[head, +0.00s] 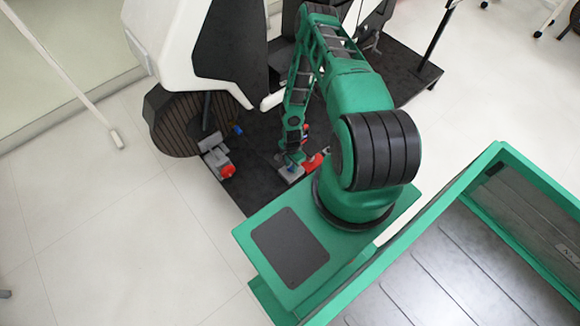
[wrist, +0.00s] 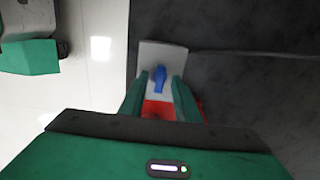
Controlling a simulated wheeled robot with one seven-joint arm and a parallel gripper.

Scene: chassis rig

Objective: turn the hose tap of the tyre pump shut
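In the wrist view, a blue tap lever (wrist: 160,78) stands on a light grey block (wrist: 150,57), with a red part (wrist: 157,108) on the near side. My gripper (wrist: 161,80) is open, with one green finger on each side of the blue lever. I cannot tell whether either finger touches it. In the head view my gripper (head: 291,158) points down over a grey block (head: 291,174) with a red part (head: 315,162) beside it. The blue lever under my gripper is hidden there.
A second grey and red device (head: 218,160) stands left on the dark platform (head: 240,192), near a small blue piece (head: 237,130). A dark ribbed wheel (head: 182,122) and a white and black machine body (head: 190,45) stand behind it. Pale floor lies open at left.

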